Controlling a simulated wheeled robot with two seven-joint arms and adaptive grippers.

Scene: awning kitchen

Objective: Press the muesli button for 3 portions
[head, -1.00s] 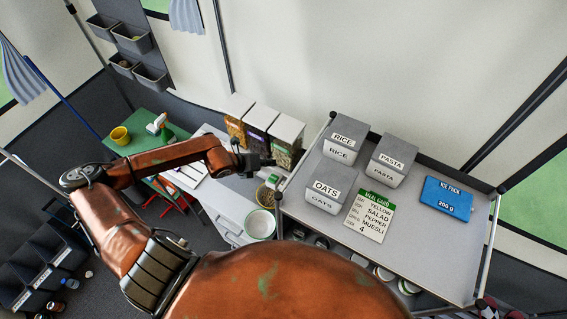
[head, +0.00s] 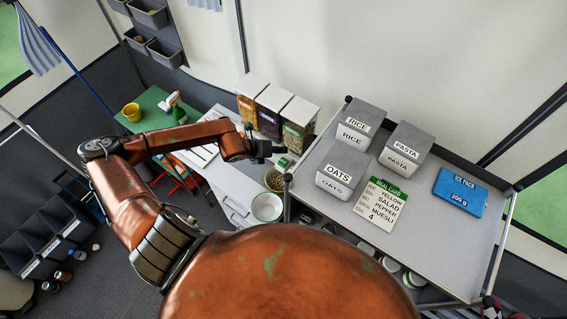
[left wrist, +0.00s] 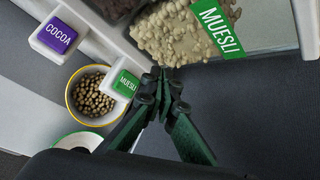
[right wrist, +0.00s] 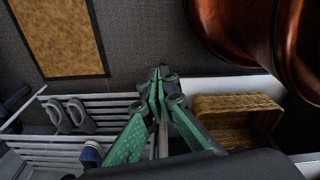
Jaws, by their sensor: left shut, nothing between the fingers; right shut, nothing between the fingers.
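The muesli dispenser (head: 298,125) is the right one of three in a row, with a green label. Its label also shows in the left wrist view (left wrist: 218,28). The white muesli button (left wrist: 124,83) with a green face sits at the dispenser's foot. My left gripper (left wrist: 160,78) is shut and empty, just right of the button in the left wrist view; I cannot tell whether it touches. In the head view the left gripper (head: 277,151) is in front of the dispensers. A yellow-rimmed bowl (left wrist: 70,97) holds brown pieces beside the button. My right gripper (right wrist: 158,78) is shut and empty, away from the dispensers.
The cocoa button (left wrist: 58,36) is left of the muesli button. A white bowl (head: 267,207) stands in front. The meal card (head: 380,204), reading muesli and 4, lies on the right-hand table beside boxes and an ice pack (head: 460,192). A wicker basket (right wrist: 235,118) is near my right gripper.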

